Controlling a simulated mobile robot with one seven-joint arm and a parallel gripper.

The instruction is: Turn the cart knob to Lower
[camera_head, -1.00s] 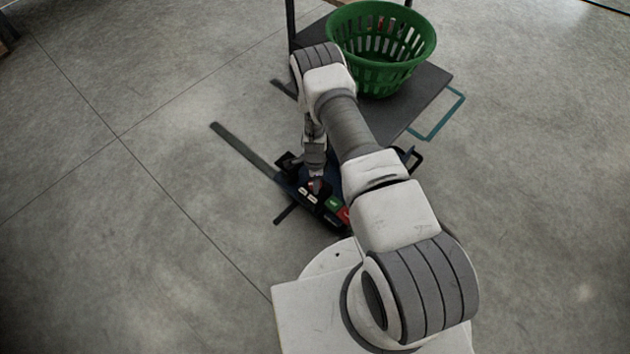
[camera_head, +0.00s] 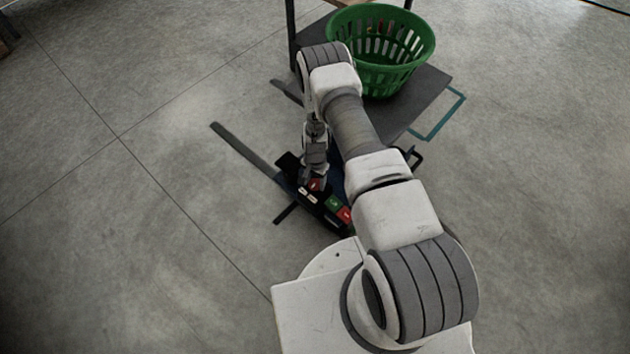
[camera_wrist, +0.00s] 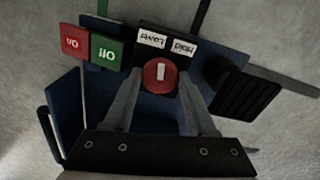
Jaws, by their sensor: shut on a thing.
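The cart knob (camera_wrist: 160,76) is round and red with a white pointer mark; in the wrist view the mark stands nearly upright. Two white labels lie beyond it, upside down: Lower (camera_wrist: 152,39) and Hold (camera_wrist: 183,47). The mark points towards the area where the labels meet; I cannot tell which one it is set to. My gripper (camera_wrist: 160,84) is shut on the knob, one finger on each side. In the head view my gripper (camera_head: 314,182) is over the dark control panel (camera_head: 324,212), and a bit of the red knob shows there.
A black pedal-like pad (camera_wrist: 246,92) is on the other side. A green basket (camera_head: 400,75) stands on a dark platform (camera_head: 428,88). Open floor lies left.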

